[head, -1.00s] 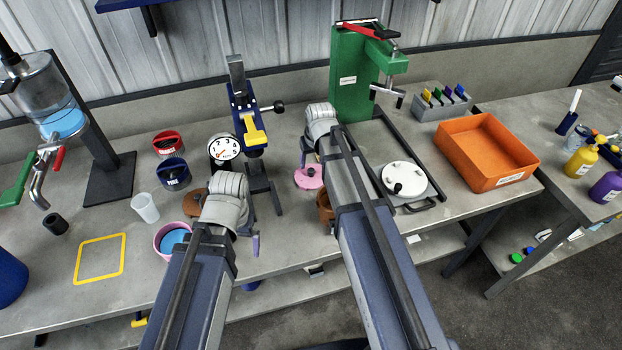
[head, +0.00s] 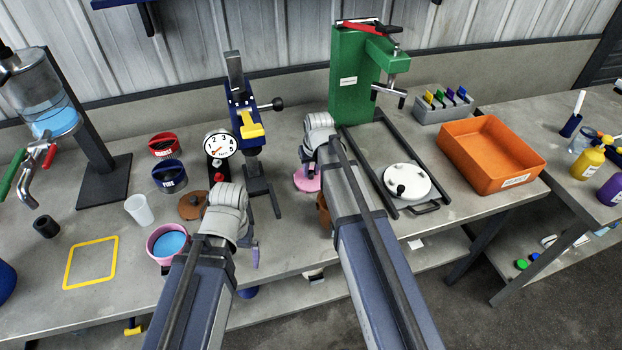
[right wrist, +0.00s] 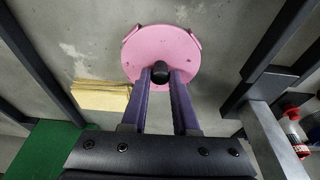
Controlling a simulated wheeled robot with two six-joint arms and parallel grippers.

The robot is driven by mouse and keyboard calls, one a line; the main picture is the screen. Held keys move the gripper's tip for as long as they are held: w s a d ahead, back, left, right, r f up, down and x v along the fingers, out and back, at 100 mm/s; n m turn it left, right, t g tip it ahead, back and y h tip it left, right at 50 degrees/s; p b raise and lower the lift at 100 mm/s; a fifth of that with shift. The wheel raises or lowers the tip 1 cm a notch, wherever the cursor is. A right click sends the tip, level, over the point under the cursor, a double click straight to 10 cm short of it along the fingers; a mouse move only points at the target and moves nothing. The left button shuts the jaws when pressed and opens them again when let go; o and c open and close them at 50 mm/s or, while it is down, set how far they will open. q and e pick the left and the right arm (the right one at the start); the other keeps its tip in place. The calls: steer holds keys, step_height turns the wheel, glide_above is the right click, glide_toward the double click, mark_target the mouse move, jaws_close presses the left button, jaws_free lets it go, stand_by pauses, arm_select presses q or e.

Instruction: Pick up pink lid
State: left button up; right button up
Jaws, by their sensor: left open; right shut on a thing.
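The pink lid (head: 306,181) lies on the workbench, left of the green press and partly hidden by my right arm. In the right wrist view the round pink lid (right wrist: 160,52) has a black knob (right wrist: 161,70) at its centre. My right gripper (right wrist: 161,78) has its two purple fingers closed on the knob from either side. In the head view my right fingertips are mostly hidden behind the wrist.
A pink bowl (head: 156,249) with blue contents and a brown lid (head: 192,206) are near my left wrist. The green press (head: 352,95) and a white round lid (head: 407,181) stand right of my right arm. An orange bin (head: 519,180) is farther right. Beige slips (right wrist: 100,97) lie near the pink lid.

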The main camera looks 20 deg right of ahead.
mark_target(311, 173)
jaws_close()
arm_select(q)
step_height(311, 173, up, 10)
steer(key=p, duration=1)
arm_select(e)
step_height(311, 173, up, 10)
